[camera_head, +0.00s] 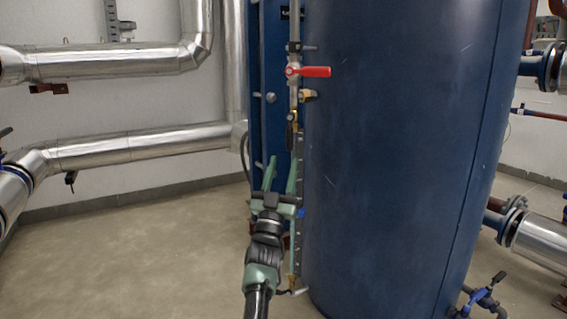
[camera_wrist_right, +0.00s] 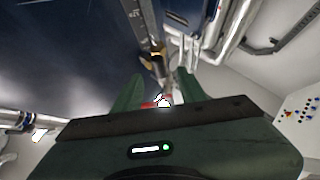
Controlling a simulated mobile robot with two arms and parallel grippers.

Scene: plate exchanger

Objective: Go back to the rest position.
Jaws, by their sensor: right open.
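My right gripper (camera_head: 281,178) is in front of the left edge of a large blue tank, its green fingers pointing up. The fingers are apart with nothing between them. In the right wrist view the open fingers (camera_wrist_right: 160,95) frame a brass fitting and pipework beyond them. My left gripper is not in either view.
The blue tank (camera_head: 400,150) fills the middle right. A red-handled valve (camera_head: 310,71) sits on the thin pipe above my right gripper. Silver pipes (camera_head: 130,150) run along the left wall. A blue-handled valve (camera_head: 484,297) is low at right. The floor (camera_head: 120,260) at left is clear.

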